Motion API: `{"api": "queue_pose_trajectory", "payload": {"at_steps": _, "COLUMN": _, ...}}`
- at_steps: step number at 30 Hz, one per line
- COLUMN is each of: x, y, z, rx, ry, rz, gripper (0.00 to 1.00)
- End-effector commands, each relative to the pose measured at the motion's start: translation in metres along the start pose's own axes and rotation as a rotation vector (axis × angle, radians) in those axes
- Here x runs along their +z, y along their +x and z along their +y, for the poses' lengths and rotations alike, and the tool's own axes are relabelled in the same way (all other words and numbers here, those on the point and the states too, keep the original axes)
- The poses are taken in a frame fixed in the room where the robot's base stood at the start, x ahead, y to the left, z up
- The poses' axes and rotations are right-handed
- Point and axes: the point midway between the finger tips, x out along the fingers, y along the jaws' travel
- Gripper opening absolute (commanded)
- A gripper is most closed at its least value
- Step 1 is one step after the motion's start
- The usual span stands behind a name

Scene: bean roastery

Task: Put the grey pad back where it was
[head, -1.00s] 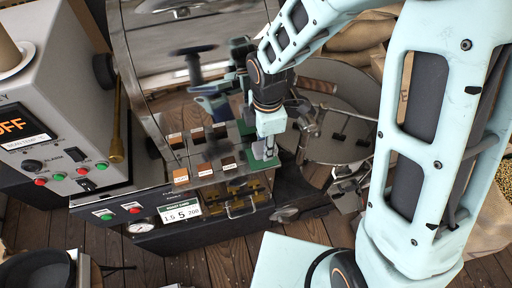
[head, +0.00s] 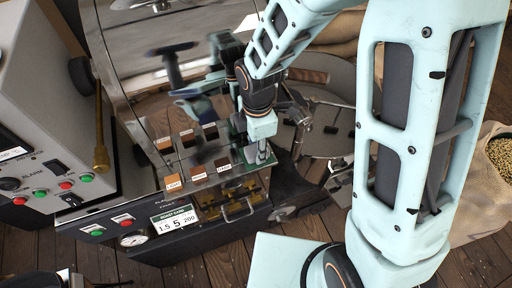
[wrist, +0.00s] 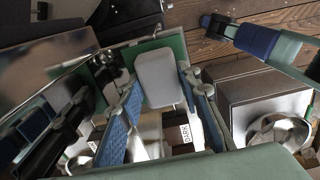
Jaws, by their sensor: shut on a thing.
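The grey pad, a light grey rounded block (wrist: 158,78), shows between the fingers of my gripper (wrist: 163,118) in the wrist view. The blue-lined fingers stand on either side of it, and my gripper is shut on it. A green surface (wrist: 178,46) lies behind the pad. In the head view my gripper (head: 262,152) points down at the right end of the sample rack, just right of the swatch labelled dark (head: 222,162). The pad's lower part and its contact with anything below cannot be made out there.
Brown swatches with labels, including light (head: 172,170), sit left of my gripper. A roast-card display (head: 174,219) is below them. A grey control box (head: 45,110) stands at the left. The round cooling tray (head: 330,110) is close on the right. A bean sack (head: 500,160) stands far right.

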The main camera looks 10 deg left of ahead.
Motion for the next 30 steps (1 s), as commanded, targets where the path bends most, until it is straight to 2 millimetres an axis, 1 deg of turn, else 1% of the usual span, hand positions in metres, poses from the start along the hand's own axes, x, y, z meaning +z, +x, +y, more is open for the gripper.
{"api": "queue_pose_trajectory", "payload": {"at_steps": 1, "x": 0.000, "y": 0.001, "z": 0.000, "rx": 0.000, "ry": 0.000, "rz": 0.000, "gripper": 0.12}}
{"api": "queue_pose_trajectory", "payload": {"at_steps": 2, "x": 0.000, "y": 0.001, "z": 0.000, "rx": 0.000, "ry": 0.000, "rz": 0.000, "gripper": 0.35}}
{"api": "queue_pose_trajectory", "payload": {"at_steps": 6, "x": 0.000, "y": 0.000, "z": 0.000, "rx": 0.000, "ry": 0.000, "rz": 0.000, "gripper": 0.49}}
{"api": "queue_pose_trajectory", "payload": {"at_steps": 13, "x": 0.000, "y": 0.000, "z": 0.000, "rx": 0.000, "ry": 0.000, "rz": 0.000, "gripper": 0.49}}
{"api": "queue_pose_trajectory", "payload": {"at_steps": 17, "x": 0.000, "y": -0.005, "z": 0.001, "rx": 0.002, "ry": 0.001, "rz": 0.000, "gripper": 0.49}}
{"api": "queue_pose_trajectory", "payload": {"at_steps": 20, "x": 0.000, "y": -0.017, "z": 0.001, "rx": 0.004, "ry": 0.002, "rz": 0.000, "gripper": 0.49}}
{"api": "queue_pose_trajectory", "payload": {"at_steps": 23, "x": 0.001, "y": -0.035, "z": 0.001, "rx": 0.006, "ry": 0.002, "rz": -0.001, "gripper": 0.49}}
{"api": "queue_pose_trajectory", "payload": {"at_steps": 30, "x": 0.001, "y": -0.085, "z": 0.002, "rx": 0.006, "ry": 0.002, "rz": -0.002, "gripper": 0.49}}
